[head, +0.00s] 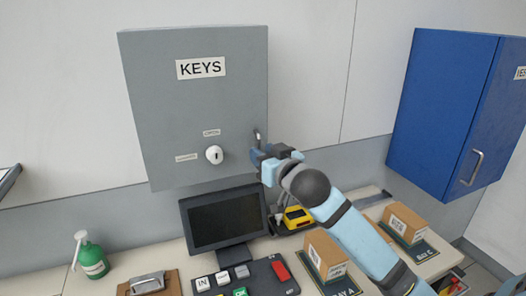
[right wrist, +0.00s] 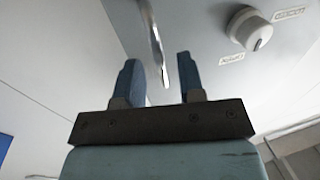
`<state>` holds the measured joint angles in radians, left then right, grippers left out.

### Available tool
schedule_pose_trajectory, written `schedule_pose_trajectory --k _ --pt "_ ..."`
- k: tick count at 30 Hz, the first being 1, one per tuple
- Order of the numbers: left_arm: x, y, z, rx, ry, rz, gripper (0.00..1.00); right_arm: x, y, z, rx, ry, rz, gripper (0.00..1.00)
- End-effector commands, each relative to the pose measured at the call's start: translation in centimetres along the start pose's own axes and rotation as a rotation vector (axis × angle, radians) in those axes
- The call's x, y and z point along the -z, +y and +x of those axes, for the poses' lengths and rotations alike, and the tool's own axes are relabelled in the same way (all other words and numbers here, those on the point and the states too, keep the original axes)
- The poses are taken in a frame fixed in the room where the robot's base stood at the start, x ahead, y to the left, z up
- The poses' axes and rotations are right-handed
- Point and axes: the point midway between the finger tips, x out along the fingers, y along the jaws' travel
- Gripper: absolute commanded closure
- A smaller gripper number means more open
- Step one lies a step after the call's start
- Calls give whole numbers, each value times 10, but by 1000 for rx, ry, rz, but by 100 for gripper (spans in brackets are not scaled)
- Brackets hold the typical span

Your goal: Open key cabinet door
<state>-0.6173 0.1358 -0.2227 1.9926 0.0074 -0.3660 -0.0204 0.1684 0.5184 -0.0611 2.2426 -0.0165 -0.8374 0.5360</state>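The grey key cabinet (head: 165,105), labelled KEYS, hangs on the wall with its door closed. A white round knob (head: 214,154) with a dark, nearly upright mark sits low on the door, with small labels above and left of it. A slim metal handle (head: 257,136) is at the door's right edge. My right gripper (head: 261,155) is at the handle's lower end. In the right wrist view my right gripper (right wrist: 160,80) is open, and the handle (right wrist: 157,45) reaches between its fingers with gaps showing. The knob (right wrist: 250,29) shows beside them. My left gripper is out of view.
Below the cabinet, a desk holds a monitor (head: 225,217), a button panel (head: 246,279), a green bottle (head: 92,259), a yellow device (head: 296,216) and cardboard boxes (head: 326,254). A blue cabinet (head: 440,115) hangs at right. The wall between the cabinets is bare.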

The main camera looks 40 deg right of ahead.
Motion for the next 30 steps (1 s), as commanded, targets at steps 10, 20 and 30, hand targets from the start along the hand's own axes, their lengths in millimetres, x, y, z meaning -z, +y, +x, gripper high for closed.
schedule_pose_trajectory --k 10,20,30 --pt "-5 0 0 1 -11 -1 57 -1 0 5 -1 -1 0 64" --pt "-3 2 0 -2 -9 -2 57 -1 0 5 -1 -1 -1 100" --pt "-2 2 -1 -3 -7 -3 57 -1 -1 5 -42 -1 2 100"
